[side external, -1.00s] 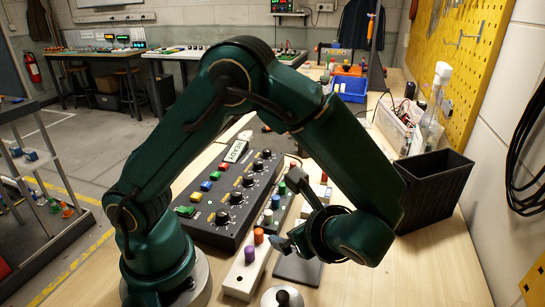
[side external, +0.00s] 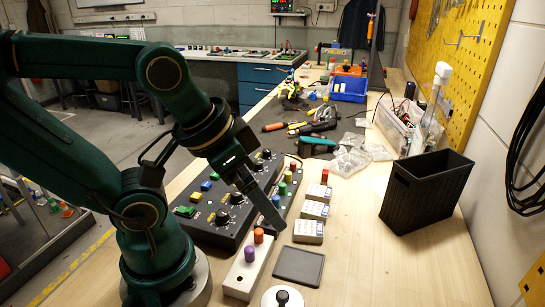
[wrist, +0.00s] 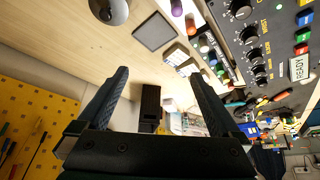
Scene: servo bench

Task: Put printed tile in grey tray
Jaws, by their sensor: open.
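Several small white blocks with printed faces stand in a row right of the control box; the nearest printed tile (side external: 308,238) is closest to the tray, with another tile (side external: 315,210) behind it. Which one is the task's tile I cannot tell. The grey tray (side external: 299,267) is a flat dark square in front of them and looks empty. It also shows in the wrist view (wrist: 154,32), with the near tile (wrist: 176,55) beside it. My gripper (side external: 272,214) is open and empty, above the row of knobs left of the tiles. One finger is hidden in the side view.
A black control box (side external: 225,212) with knobs and buttons lies left of the tiles. A pale block with orange and purple knobs (side external: 246,272) and a round black-knobbed disc (side external: 283,297) flank the tray. A black bin (side external: 426,190) stands right; bench between is clear.

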